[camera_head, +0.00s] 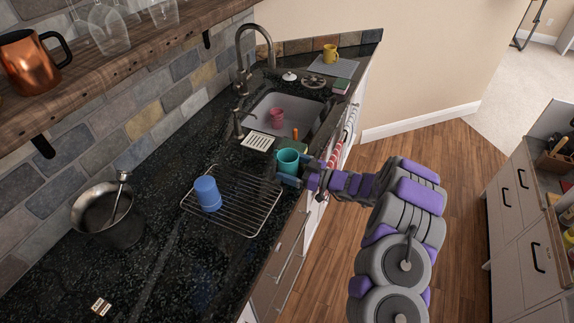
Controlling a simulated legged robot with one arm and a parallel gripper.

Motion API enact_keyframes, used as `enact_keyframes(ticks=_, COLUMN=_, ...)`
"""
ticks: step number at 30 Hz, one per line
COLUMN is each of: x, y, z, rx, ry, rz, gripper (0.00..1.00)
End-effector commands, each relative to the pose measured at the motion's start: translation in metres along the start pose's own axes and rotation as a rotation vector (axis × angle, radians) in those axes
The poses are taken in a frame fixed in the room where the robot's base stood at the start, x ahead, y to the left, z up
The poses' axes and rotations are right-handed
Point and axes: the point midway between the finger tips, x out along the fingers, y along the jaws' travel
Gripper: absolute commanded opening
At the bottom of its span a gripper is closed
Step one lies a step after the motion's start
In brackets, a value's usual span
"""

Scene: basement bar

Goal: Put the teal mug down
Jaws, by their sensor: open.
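The teal mug (288,162) is upright near the front edge of the dark counter, just right of the wire rack's far corner. My gripper (289,176) is at the mug, reaching in from the right, with its fingers low around or beside it. The jaws are open. The mug's lower part is partly hidden by the fingers, so I cannot tell clearly whether its base touches the counter.
A wire rack (250,217) holds a blue cup (207,193). The sink (298,106) behind holds a pink mug (277,118). A yellow mug (330,53) stands on a grey mat at the back. The near counter is mostly clear.

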Motion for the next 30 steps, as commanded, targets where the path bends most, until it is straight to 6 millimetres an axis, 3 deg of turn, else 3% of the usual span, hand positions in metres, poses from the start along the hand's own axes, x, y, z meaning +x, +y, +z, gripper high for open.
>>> enact_keyframes(ticks=9, x=-0.068, y=0.001, z=-0.001, rx=0.0, ry=-0.001, rz=0.005, gripper=0.98)
enact_keyframes(ticks=15, x=-0.098, y=0.002, z=0.0, rx=0.001, ry=0.001, rz=0.004, gripper=0.98)
enact_keyframes(ticks=30, x=-0.105, y=-0.001, z=0.001, rx=0.0, ry=-0.002, rz=0.0, gripper=0.98)
